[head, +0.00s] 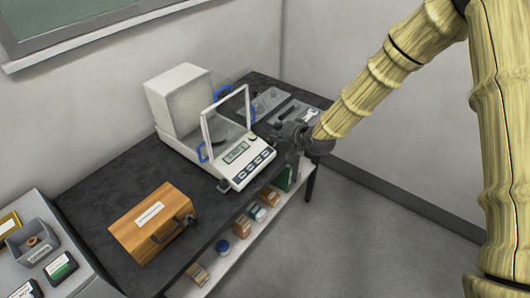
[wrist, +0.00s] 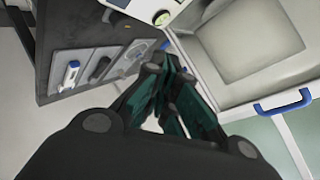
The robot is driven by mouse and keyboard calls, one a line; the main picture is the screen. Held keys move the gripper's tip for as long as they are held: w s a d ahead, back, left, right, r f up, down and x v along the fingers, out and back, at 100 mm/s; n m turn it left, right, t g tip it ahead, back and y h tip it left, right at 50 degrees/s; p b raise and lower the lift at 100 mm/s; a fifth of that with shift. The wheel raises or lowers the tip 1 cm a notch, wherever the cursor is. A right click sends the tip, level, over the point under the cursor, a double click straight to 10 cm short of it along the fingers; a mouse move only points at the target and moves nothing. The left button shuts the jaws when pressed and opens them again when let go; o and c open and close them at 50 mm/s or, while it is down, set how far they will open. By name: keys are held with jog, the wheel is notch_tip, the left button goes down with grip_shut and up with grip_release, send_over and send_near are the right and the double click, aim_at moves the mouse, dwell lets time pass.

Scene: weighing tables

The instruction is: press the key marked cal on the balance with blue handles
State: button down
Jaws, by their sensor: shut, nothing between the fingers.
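The balance with blue handles (head: 232,158) stands on the dark table, with a white body, a glass-framed draft shield and a lit green display (head: 236,152). Its row of dark blue keys (head: 254,166) lies on the sloped front panel; their markings are too small to read, so I cannot tell which is cal. My gripper (head: 296,172) is shut and empty, to the right of the key panel and apart from it. In the wrist view its fingers (wrist: 166,100) point toward the balance, whose pale body and one blue handle (wrist: 283,105) show at right. The keys are not visible there.
A wooden case (head: 153,222) lies on the table (head: 100,185) left of the balance. Grey trays with small tools (head: 292,113) lie behind my gripper. A lower shelf (head: 230,255) holds several small boxes and jars. Open floor lies to the right.

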aim_at(265, 154)
jog(key=shift+f, duration=0.1)
jog(key=shift+w+a+f+b, duration=0.3)
jog(key=shift+f+b, duration=0.5)
jog(key=shift+f, duration=0.6)
jog(key=shift+w+a+f+b, duration=0.2)
jog(key=shift+a+f+b, duration=0.15)
jog(key=shift+f+b, duration=0.75)
jog(key=shift+w+a+f+b, duration=0.3)
jog(key=shift+f+b, duration=0.2)
jog(key=shift+f, duration=1.15)
jog(key=shift+a, duration=0.1)
jog(key=shift+f, duration=0.15)
jog(key=shift+a+f+b, duration=0.1)
jog(key=shift+f+b, duration=0.15)
jog(key=shift+b, duration=0.1)
jog(key=shift+a+f+b, duration=0.1)
jog(key=shift+f+b, duration=0.2)
jog(key=shift+f, duration=0.05)
jog(key=shift+r, duration=0.1)
jog(key=shift+s+d+r+p, duration=0.1)
jog(key=shift+r+p, duration=0.1)
jog(key=shift+r, duration=0.15)
jog(key=shift+s+d+r+p, duration=0.1)
jog(key=shift+r+p, duration=0.05)
jog(key=shift+r, duration=0.2)
